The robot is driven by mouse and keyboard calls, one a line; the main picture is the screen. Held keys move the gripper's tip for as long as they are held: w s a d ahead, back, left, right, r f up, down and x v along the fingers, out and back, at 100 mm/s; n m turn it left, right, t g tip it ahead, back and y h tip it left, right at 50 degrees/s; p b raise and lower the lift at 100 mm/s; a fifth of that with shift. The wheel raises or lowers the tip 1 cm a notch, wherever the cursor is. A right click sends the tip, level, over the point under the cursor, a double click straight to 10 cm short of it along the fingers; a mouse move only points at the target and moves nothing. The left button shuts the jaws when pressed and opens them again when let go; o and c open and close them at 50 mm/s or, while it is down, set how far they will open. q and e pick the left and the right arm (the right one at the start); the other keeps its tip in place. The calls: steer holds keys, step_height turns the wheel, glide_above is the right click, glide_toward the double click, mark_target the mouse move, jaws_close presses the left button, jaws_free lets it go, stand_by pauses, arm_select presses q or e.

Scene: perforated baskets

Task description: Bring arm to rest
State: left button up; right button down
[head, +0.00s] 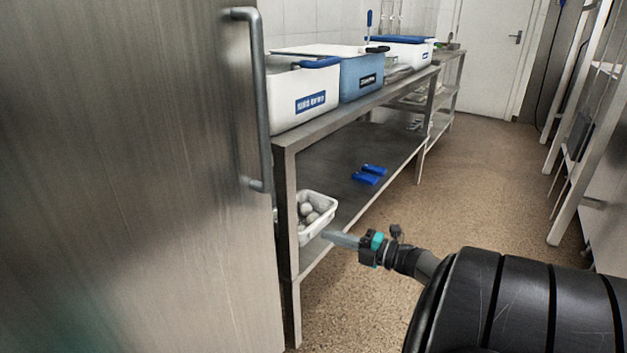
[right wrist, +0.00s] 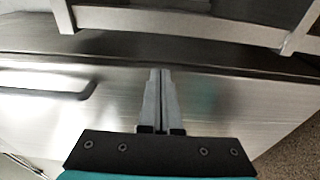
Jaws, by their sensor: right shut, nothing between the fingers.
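My right arm (head: 520,305) comes in from the lower right in the head view. Its gripper (head: 328,236) points left, in front of the lower shelf and near the white basket (head: 318,229) in the picture. The fingers are together and hold nothing. In the right wrist view the two fingertips (right wrist: 161,72) meet in front of a brushed metal surface; I cannot tell the gap to it. My left gripper is not in view.
A steel door or panel (head: 130,180) with a long handle (head: 257,100) fills the left. A steel table (head: 350,118) carries white and blue bins (head: 362,74). The basket on its lower shelf holds round pale items. Blue objects (head: 368,177) lie further back. The brown floor (head: 480,190) is clear.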

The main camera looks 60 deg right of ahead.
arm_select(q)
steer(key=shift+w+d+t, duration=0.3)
arm_select(e)
steer(key=shift+s+d, duration=0.5)
